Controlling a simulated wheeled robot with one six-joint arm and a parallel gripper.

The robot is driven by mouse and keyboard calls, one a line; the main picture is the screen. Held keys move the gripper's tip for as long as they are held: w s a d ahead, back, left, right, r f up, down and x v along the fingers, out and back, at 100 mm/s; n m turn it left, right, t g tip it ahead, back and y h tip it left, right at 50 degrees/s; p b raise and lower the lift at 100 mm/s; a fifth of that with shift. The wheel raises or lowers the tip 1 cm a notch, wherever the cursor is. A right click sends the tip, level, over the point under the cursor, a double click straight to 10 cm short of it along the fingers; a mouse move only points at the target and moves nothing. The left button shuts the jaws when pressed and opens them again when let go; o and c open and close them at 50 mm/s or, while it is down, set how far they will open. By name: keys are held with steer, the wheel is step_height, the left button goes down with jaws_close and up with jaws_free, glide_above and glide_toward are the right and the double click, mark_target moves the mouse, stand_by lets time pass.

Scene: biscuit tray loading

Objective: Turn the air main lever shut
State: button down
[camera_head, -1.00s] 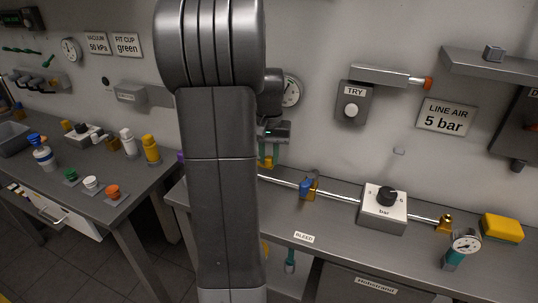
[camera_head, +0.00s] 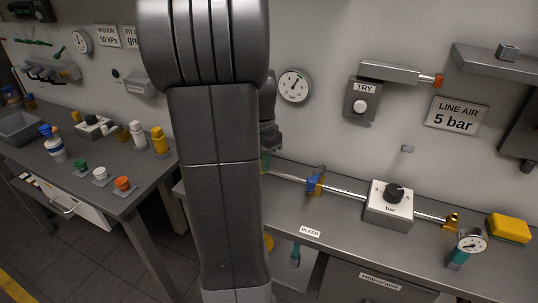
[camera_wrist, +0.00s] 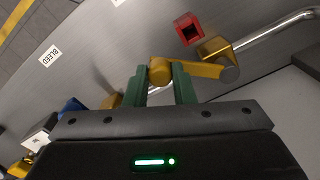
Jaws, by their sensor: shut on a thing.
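The air main lever is a yellow bar with a rounded end (camera_wrist: 160,70) in the wrist view. It runs left from a brass valve body (camera_wrist: 218,50) on a silver pipe (camera_wrist: 280,28), at a slant to the pipe. My gripper (camera_wrist: 161,80) has its two green fingers on either side of the rounded end, shut on it. In the head view my own arm hides the lever and most of my gripper. Only a little of a green finger (camera_head: 265,162) shows beside the arm.
Along the pipe stand a blue-handled valve (camera_head: 313,182) and a white regulator box (camera_head: 389,206) with a black knob. A red bracket (camera_wrist: 187,28) sits close to the lever. A pressure dial (camera_head: 294,86) hangs on the wall. A yellow block (camera_head: 509,228) lies at the right.

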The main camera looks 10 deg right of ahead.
steer(key=w+a+m+p, duration=0.1)
steer(key=a+m, duration=0.6)
steer(key=m, duration=0.3)
steer(key=shift+w+a, duration=0.15)
steer(key=shift+a, duration=0.05)
stand_by(0.3)
steer(key=c, duration=1.2)
jaws_free()
step_height(320, 180, up, 14)
